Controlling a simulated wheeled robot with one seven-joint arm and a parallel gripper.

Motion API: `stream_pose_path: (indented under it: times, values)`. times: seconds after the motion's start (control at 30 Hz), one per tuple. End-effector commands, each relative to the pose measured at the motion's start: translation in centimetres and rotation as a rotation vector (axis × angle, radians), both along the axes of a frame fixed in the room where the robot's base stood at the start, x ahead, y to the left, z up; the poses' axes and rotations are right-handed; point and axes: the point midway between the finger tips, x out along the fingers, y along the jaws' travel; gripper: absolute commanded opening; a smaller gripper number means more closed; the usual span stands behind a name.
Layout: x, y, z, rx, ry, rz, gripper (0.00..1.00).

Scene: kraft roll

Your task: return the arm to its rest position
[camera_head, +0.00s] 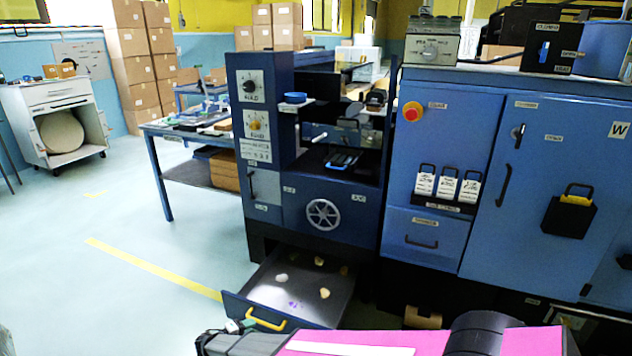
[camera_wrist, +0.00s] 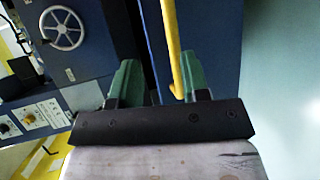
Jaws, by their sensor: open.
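My arm, with a magenta cover, crosses the bottom of the head view. My gripper (camera_head: 240,326) is at its left end, close by the front of a pulled-out drawer (camera_head: 228,306). In the wrist view the two green fingers of my gripper (camera_wrist: 158,68) are apart. The drawer's yellow handle (camera_head: 266,320) shows between them in the wrist view (camera_wrist: 173,48), nearer the right finger. I cannot tell whether a finger touches it. The jaws are not closed on it.
The drawer juts out low from the dark blue machine (camera_head: 290,190), with several small pale pieces inside. A blue cabinet (camera_head: 480,150) stands to the right. A workbench (camera_head: 165,130) stands behind left. The floor (camera_head: 110,290) at left is clear.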

Motion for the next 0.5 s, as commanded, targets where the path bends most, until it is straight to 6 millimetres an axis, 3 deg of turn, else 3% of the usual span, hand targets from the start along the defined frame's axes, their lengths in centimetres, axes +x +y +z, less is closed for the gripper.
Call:
stream_pose_path:
  times: [0.03,0.2,0.5]
  values:
    - [0.8,-2.2,1.4,0.019,0.027,-0.041,0.42]
    - [3.4,-8.3,4.3,0.1,0.134,-0.169,0.42]
    - [5.9,-18.8,9.3,0.287,0.3,-0.37,0.42]
